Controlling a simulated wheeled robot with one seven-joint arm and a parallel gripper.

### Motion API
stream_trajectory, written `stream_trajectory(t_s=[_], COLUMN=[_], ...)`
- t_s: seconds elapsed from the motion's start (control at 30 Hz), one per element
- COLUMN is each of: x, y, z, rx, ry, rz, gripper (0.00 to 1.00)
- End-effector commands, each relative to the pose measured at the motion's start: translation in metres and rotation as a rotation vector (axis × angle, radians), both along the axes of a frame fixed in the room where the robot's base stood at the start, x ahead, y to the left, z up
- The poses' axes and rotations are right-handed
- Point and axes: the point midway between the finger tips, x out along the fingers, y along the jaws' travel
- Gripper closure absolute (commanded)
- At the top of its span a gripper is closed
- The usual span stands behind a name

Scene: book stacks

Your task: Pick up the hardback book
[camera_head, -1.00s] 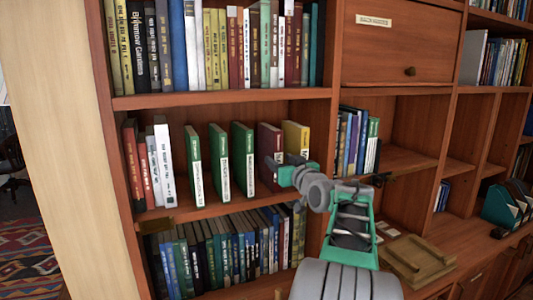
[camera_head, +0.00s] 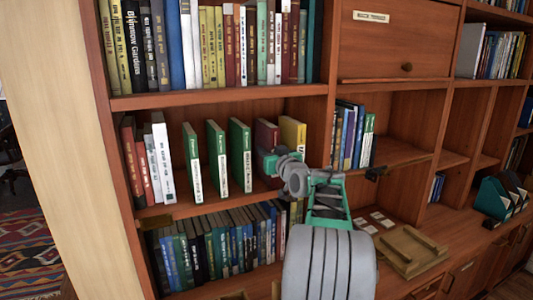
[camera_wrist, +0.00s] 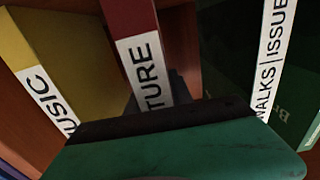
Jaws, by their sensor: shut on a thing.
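A dark red hardback book (camera_head: 266,134) stands upright on the middle shelf, between a green book (camera_head: 240,155) and a yellow book (camera_head: 292,133). My gripper (camera_head: 268,163) is at the dark red book's spine and hides its lower part in the head view. In the wrist view the dark red book (camera_wrist: 131,17) has a white spine label ending in "TURE". My gripper (camera_wrist: 153,98) is shut on this book there. The yellow book (camera_wrist: 30,50) is on the left of that view and a dark green book (camera_wrist: 225,70) on the right, both apart from the held book.
More green books and a white book (camera_head: 162,157) stand to the left on the same shelf. Tightly packed books fill the shelves above and below. An upright divider (camera_head: 324,130) stands right of the yellow book. A wooden tray (camera_head: 410,250) lies on the lower counter.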

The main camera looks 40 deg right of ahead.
Motion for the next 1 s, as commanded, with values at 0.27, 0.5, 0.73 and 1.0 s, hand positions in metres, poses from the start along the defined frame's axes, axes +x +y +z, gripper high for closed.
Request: stream_trajectory(t_s=[0.27,0.5,0.73,1.0], x=[-0.0001,-0.0001,-0.0001,-0.0001], y=[0.0,-0.0001,-0.0001,-0.0001], z=[0.0001,0.0,0.0,0.0], rx=[0.0,0.0,0.0,0.0], ry=[0.0,0.0,0.0,0.0], rz=[0.0,0.0,0.0,0.0], gripper=[1.0,1.0,1.0,1.0])
